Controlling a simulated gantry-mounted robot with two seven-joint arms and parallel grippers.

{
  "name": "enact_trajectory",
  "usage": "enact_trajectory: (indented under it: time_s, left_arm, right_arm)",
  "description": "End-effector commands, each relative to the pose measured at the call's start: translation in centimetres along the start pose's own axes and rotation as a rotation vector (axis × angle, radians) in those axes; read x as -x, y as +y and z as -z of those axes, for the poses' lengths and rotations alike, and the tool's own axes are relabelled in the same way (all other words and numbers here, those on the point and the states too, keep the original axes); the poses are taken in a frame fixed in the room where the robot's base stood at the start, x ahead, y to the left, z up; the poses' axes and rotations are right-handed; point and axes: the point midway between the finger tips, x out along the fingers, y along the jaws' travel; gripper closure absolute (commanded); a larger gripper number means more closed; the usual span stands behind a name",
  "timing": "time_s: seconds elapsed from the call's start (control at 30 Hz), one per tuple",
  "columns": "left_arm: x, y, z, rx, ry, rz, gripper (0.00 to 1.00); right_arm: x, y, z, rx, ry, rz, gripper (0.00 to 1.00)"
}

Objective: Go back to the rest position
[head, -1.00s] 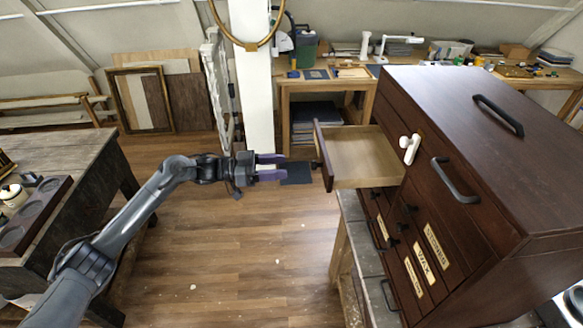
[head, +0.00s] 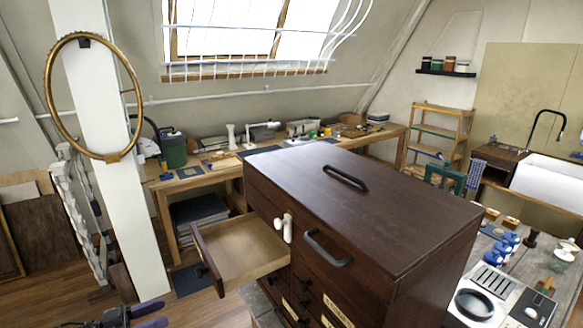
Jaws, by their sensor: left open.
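My left gripper (head: 148,316) shows at the bottom left edge of the head view, with its purple fingers apart and nothing visible between them. Most of my left arm is cut off by the frame. The gripper is to the left of the dark wooden cabinet (head: 400,205) and apart from it. The cabinet's upper drawer (head: 240,248) is pulled out, and its visible inside looks empty. My right gripper is not in view.
A white post (head: 115,190) with a gilt ring (head: 95,98) stands behind the gripper. A wooden workbench (head: 215,178) with tools runs along the back wall. Wooden floor shows at lower left.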

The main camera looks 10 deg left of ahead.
Motion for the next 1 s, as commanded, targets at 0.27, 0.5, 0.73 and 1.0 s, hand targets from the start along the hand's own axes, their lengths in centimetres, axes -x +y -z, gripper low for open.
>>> enact_trajectory:
  time_s: [0.27,0.5,0.73,1.0]
  left_arm:
    - [-4.6,13.1,-14.1,0.252,0.01,-0.093,0.46]
    - [-9.0,25.5,-20.9,0.295,-0.106,0.154,0.46]
    - [-6.8,28.6,-21.0,0.296,-0.361,0.492,0.46]
    - [-0.5,29.5,-18.9,0.342,-0.723,0.721,0.46]
  right_arm:
    - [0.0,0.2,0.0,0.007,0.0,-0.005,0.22]
    - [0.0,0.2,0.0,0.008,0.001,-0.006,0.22]
    - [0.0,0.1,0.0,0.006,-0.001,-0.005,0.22]
    - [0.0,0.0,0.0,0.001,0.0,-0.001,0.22]
